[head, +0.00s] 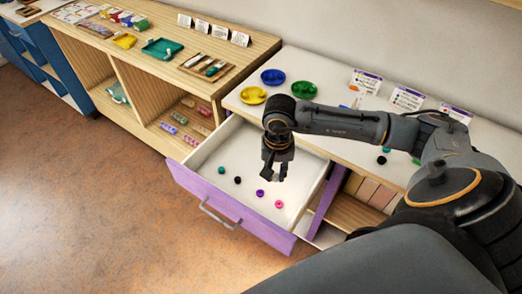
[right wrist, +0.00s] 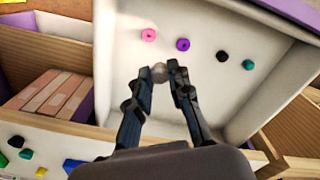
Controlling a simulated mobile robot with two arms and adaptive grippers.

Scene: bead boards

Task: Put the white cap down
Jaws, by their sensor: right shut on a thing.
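My right gripper (head: 275,174) hangs over the open purple-fronted drawer (head: 236,211), fingers pointing down. In the right wrist view the fingertips (right wrist: 161,74) are closed on a small, pale round thing, the white cap (right wrist: 159,70). The cap is partly hidden by the fingers and blends with the white drawer floor. In the drawer lie a teal bead (head: 221,170), a black bead (head: 237,180), a purple bead (head: 260,193) and a pink bead (head: 279,204), apart from the gripper. My left gripper is not in view.
On the white top above the drawer stand a blue dish (head: 272,76), a green dish (head: 304,90) and a yellow dish (head: 253,95), with cards (head: 407,98) behind. A wooden shelf unit (head: 160,90) stands to the left. Bare drawer floor surrounds the beads.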

